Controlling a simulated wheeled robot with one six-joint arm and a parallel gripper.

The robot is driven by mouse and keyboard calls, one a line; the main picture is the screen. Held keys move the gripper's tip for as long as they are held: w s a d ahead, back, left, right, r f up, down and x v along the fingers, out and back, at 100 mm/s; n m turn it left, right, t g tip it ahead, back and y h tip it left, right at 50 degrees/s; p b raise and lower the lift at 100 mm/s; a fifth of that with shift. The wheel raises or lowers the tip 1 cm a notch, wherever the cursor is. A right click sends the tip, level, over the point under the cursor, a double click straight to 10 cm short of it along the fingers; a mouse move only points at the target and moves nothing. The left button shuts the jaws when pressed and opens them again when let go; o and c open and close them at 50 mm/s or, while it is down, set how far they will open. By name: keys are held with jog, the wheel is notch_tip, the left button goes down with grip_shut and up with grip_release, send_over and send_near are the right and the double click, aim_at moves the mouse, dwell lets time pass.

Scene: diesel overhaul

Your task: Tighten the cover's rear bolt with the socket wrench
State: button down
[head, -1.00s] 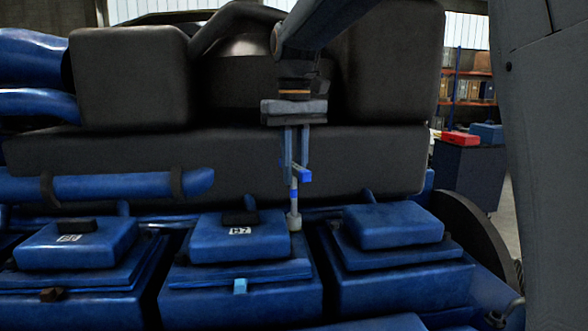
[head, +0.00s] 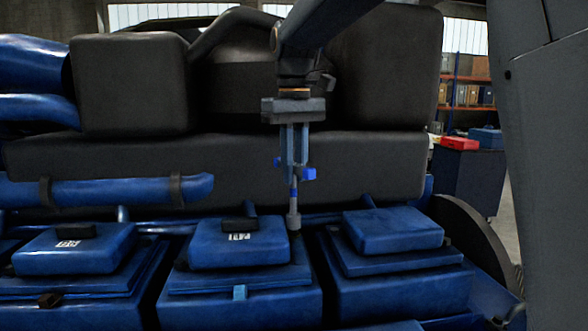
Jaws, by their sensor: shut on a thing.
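My gripper (head: 293,168) points straight down above the middle of the engine and is shut on the socket wrench (head: 294,208). The wrench hangs upright, with a thin shaft and a grey socket at its lower end. The socket is at the rear right corner of the middle blue cover (head: 212,248), which bears a white label. I cannot see a rear bolt; the socket or the cover may hide it. I cannot tell whether the socket touches anything. A light blue bolt (head: 239,292) shows at the cover's front edge.
Similar blue covers stand to the left (head: 100,256) and right (head: 392,228). A long dark block (head: 370,165) runs close behind the wrench. A blue pipe (head: 110,191) lies at the left. A dark cabinet with a red box (head: 459,143) stands at the back right.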

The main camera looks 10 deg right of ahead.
jog(key=n, duration=0.8)
jog(key=shift+w, duration=0.1)
jog(key=n, duration=0.8)
jog(key=shift+w, duration=0.1)
jog(key=n, duration=1.1)
jog(key=shift+w, duration=0.1)
jog(key=shift+n, duration=1.8)
jog(key=shift+f, duration=0.1)
